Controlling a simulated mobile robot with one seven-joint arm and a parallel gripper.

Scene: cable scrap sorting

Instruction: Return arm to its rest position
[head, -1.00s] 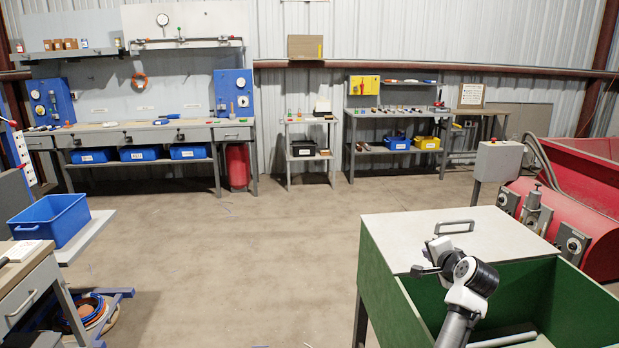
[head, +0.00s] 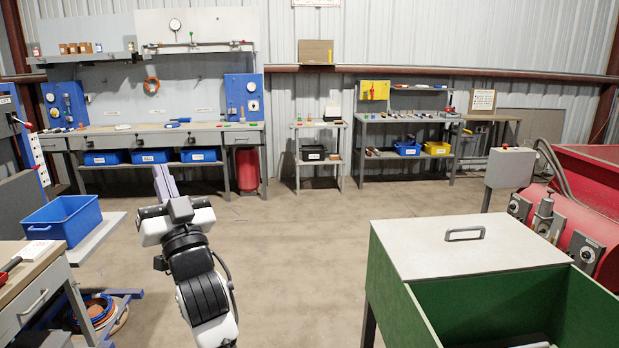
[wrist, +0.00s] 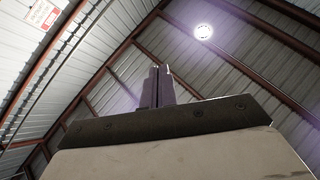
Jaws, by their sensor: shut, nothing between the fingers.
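My gripper (head: 165,182) stands raised in the head view, left of centre, above the open floor and pointing up and away from me. Its fingers are together and nothing is between them. In the wrist view my gripper (wrist: 161,72) shows its two narrow fingers close side by side against the roof. My arm is folded upright below the gripper and clear of the furniture around it.
A green bin (head: 395,275) with a grey lid stands at the right, partly open. A blue tub (head: 62,222) is at the left. Workbenches (head: 215,129) line the back wall. Red machinery (head: 590,215) is at the far right. Floor (head: 310,240) between is clear.

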